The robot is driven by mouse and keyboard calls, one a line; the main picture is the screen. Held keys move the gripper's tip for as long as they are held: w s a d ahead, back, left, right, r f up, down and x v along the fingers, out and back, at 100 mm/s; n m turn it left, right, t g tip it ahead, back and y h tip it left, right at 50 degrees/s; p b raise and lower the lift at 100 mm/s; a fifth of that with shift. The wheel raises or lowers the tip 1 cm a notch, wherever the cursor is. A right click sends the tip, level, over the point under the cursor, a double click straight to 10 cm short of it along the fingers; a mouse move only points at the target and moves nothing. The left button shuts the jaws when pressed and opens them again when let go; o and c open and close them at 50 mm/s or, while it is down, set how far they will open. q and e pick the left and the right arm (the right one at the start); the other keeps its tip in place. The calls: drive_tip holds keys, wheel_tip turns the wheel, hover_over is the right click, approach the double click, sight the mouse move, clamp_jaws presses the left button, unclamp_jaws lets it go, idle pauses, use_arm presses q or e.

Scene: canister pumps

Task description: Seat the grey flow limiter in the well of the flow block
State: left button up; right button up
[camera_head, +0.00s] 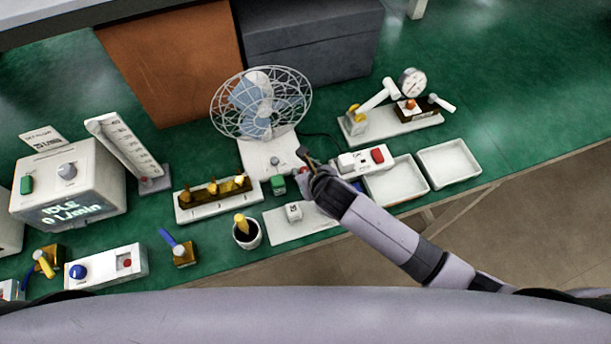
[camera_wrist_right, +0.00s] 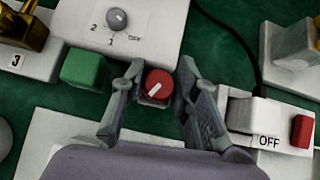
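A small pale grey block (camera_head: 293,211) with a dark mark on top stands on a white plate (camera_head: 318,226); I take it as the grey flow limiter, but cannot be sure. Which piece is the flow block is not clear; a brass block (camera_head: 415,110) with a gauge sits on a white base at the back right, its well not discernible. My right gripper (camera_head: 306,164) is open and empty. In the right wrist view its fingers (camera_wrist_right: 159,74) stand either side of a red knob-like piece (camera_wrist_right: 157,85) with a white line, not visibly clamping it. My left gripper is out of view.
A green cube (camera_head: 278,186) stands left of my right gripper, and a white OFF box with a red button (camera_head: 378,155) to its right. A caged fan (camera_head: 262,103) stands behind. Two white trays (camera_head: 450,163) lie right.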

clamp_jaws()
